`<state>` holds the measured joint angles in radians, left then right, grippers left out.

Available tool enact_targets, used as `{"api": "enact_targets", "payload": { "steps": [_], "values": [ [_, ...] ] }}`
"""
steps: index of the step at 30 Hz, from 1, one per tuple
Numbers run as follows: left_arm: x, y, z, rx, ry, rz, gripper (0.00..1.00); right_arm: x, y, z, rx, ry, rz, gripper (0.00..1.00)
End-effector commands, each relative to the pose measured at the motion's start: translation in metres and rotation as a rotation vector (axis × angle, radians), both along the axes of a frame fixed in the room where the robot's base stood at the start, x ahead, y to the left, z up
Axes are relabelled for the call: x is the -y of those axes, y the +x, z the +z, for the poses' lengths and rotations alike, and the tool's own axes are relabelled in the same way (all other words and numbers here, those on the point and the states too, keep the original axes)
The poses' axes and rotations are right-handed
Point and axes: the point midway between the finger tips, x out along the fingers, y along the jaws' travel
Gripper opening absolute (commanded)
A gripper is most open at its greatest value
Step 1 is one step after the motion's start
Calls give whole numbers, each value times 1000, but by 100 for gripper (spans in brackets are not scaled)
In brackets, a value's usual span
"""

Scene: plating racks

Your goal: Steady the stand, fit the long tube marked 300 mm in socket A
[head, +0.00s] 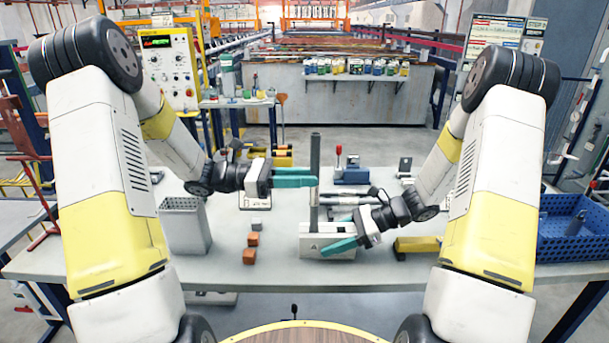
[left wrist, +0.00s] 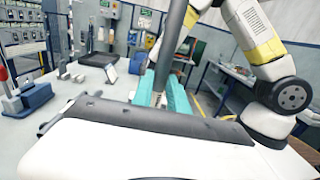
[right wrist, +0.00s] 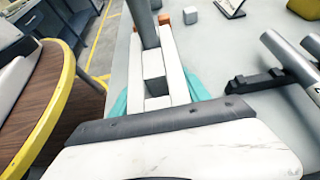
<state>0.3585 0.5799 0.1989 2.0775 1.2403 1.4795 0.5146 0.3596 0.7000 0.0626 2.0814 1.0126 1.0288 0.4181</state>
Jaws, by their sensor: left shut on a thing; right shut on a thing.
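A dark grey tube (head: 315,160) stands upright over the white stand (head: 312,231), which has a label A on its front. My left gripper (head: 312,181) is shut on the tube around its middle; the tube also shows between the fingers in the left wrist view (left wrist: 170,45). The tube's lower end meets the top of the stand; I cannot tell how deep it sits. My right gripper (head: 338,247) is shut on the stand near its front; the right wrist view shows the stand (right wrist: 154,65) between the teal fingers. No 300 mm marking is readable.
Further tubes (head: 345,199) lie on a dark holder behind the stand. A grey perforated bin (head: 186,228) and small cubes (head: 249,256) are left. A yellow block (head: 417,245) and a blue crate (head: 570,238) are right. A blue fixture with a red knob (head: 351,175) stands behind.

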Motion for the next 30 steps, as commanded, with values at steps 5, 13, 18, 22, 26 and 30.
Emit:
{"api": "enact_targets", "payload": {
  "steps": [5,13,18,22,26,30],
  "values": [
    [0,0,-4,0,-1,0,0,0,0,0,0,0,0,2],
    [0,0,-11,0,-1,0,0,0,0,0,0,0,0,2],
    [0,0,-15,0,-1,0,0,0,0,0,0,0,0,2],
    [0,0,-19,0,-1,0,0,0,0,0,0,0,0,2],
    [0,0,-22,0,-2,-1,0,0,0,0,0,0,0,2],
    [0,0,-22,1,-1,0,41,0,0,0,0,0,0,2]
  ]
}}
